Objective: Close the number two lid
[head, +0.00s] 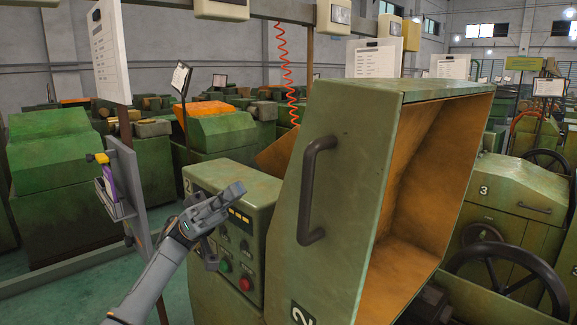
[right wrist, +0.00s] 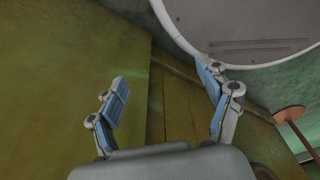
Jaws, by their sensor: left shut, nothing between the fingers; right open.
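The number two lid (head: 345,150) is a large green box-shaped cover with a dark handle (head: 314,190) and a "2" plate near its lower edge. It stands raised and tilted, its orange-brown inside facing right. My left gripper (head: 236,190) is shut and empty, left of the lid, in front of the control panel (head: 235,240) with its red and green buttons. It is apart from the handle. My right gripper (right wrist: 165,90) shows only in the right wrist view, open and empty, with green and brownish machine surfaces beyond it.
A dark handwheel (head: 510,275) stands at the lower right, before machine number 3 (head: 490,205). A grey board with a holder (head: 115,200) stands left of my left arm. A large pale round part (right wrist: 240,30) is close to my right gripper. More green machines fill the background.

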